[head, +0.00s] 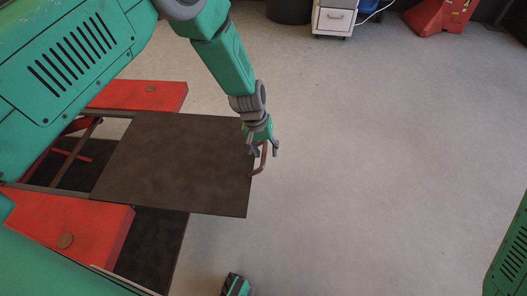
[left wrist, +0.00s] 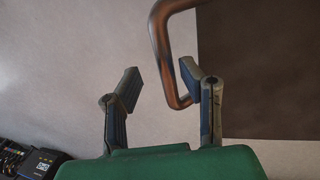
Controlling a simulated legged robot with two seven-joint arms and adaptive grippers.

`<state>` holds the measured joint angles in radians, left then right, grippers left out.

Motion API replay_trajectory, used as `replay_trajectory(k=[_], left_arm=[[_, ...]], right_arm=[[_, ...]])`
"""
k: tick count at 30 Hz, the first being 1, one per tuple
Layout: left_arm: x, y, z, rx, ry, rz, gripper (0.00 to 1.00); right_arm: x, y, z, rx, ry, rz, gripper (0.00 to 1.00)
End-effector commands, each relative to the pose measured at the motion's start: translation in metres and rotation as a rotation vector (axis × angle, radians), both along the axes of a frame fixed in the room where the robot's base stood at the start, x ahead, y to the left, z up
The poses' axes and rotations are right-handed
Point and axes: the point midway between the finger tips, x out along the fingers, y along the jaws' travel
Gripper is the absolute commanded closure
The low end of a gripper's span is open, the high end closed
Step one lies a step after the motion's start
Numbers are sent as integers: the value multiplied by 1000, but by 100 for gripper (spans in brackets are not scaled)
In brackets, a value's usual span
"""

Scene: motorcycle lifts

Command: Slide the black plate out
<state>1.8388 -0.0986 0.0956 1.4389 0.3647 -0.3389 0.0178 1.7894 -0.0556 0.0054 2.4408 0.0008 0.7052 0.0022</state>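The black plate (head: 175,160) is a flat dark sheet between two red lift parts, with its right part sticking out over the floor. A copper-brown bent handle (head: 263,162) is at its right edge. My left gripper (head: 264,150) is at the handle. In the left wrist view its fingers (left wrist: 158,88) are spread wide, with the handle's bar between them, close to the right finger. Contact is unclear. My right gripper cannot be made out.
Red lift blocks (head: 85,235) and (head: 150,96) flank the plate. A white drawer cabinet (head: 333,20) and a red object (head: 438,15) stand at the back. The grey floor right of the plate is clear. Dark equipment (left wrist: 30,158) shows at lower left in the left wrist view.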

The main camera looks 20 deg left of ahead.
Motion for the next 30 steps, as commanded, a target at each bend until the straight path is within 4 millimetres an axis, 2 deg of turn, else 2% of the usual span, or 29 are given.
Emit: replay_trajectory(k=[13,17,20,30], left_arm=[[-2,4,-5,-5,6,0,66],[-2,4,-2,-4,6,-1,66],[-2,5,10,-1,5,-1,66],[-4,18,79,0,3,0,66]], right_arm=[[0,-1,-1,-1,0,-1,60],[-2,0,1,-3,-3,-1,60],[-2,0,0,-1,-3,-1,60],[-2,0,0,-1,-3,-1,60]])
